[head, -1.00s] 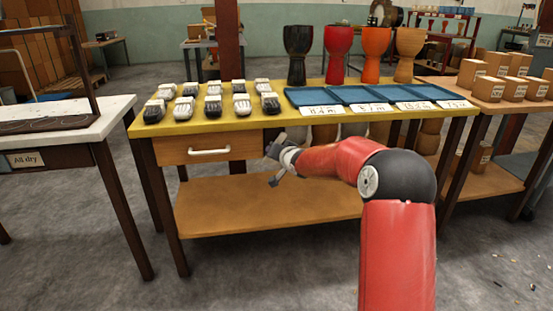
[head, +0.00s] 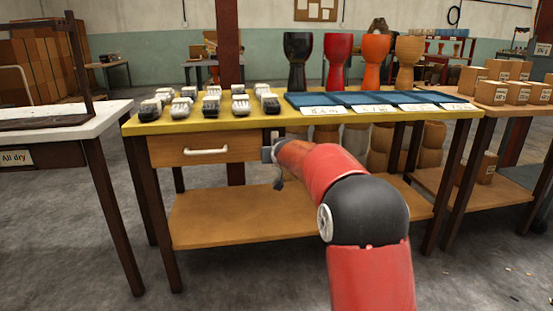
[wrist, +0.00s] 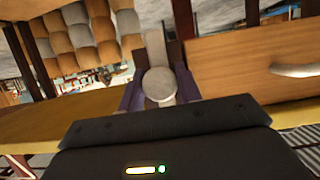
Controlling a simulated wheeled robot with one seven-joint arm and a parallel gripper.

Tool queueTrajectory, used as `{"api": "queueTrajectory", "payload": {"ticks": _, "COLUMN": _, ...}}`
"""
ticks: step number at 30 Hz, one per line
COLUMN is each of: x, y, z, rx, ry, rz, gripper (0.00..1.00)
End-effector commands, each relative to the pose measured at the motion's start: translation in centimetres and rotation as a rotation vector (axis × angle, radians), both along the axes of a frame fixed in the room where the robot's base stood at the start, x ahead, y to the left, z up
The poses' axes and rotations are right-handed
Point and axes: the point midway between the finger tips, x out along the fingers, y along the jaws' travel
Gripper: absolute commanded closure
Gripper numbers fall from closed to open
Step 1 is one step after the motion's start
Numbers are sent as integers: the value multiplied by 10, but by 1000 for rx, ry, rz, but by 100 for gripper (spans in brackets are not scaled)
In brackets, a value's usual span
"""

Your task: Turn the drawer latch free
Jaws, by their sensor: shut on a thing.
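The wooden drawer (head: 225,149) with its white bar handle (head: 206,151) sits shut under the yellow tabletop. It also shows at the right of the wrist view (wrist: 235,62), which is turned upside down. The latch, a pale grey round knob (wrist: 159,84) with a flat bar (wrist: 155,48), is beside the drawer's end on a dark post. My gripper (wrist: 158,96) has its fingers on both sides of the knob and is shut on it. In the head view my gripper (head: 268,151) is at the drawer's right end, and my arm hides much of the latch.
Black and white items (head: 211,105) and blue trays (head: 305,99) lie on the yellow table (head: 200,124). Goblet drums (head: 337,62) stand at its back. More drums are beneath, beside my arm. A lower shelf (head: 225,215) has clear room. A white table (head: 75,112) stands left.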

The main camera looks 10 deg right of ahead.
Motion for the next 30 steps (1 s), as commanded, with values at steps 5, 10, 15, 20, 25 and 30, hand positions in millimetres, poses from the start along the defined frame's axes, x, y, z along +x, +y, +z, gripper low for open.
{"api": "queueTrajectory", "payload": {"ticks": 5, "x": 0, "y": 0, "z": 0, "rx": -5, "ry": 1, "rz": 0, "gripper": 88}}
{"api": "queueTrajectory", "payload": {"ticks": 10, "x": 0, "y": 0, "z": 0, "rx": -5, "ry": 1, "rz": 1, "gripper": 88}}
{"api": "queueTrajectory", "payload": {"ticks": 15, "x": 0, "y": 0, "z": 0, "rx": -4, "ry": 1, "rz": 1, "gripper": 49}}
{"api": "queueTrajectory", "payload": {"ticks": 20, "x": 0, "y": 0, "z": 0, "rx": -4, "ry": 0, "rz": 1, "gripper": 47}}
{"api": "queueTrajectory", "payload": {"ticks": 25, "x": -3, "y": 0, "z": 2, "rx": -4, "ry": -1, "rz": 1, "gripper": 47}}
{"api": "queueTrajectory", "payload": {"ticks": 30, "x": -23, "y": 0, "z": 11, "rx": -4, "ry": -2, "rz": 1, "gripper": 47}}
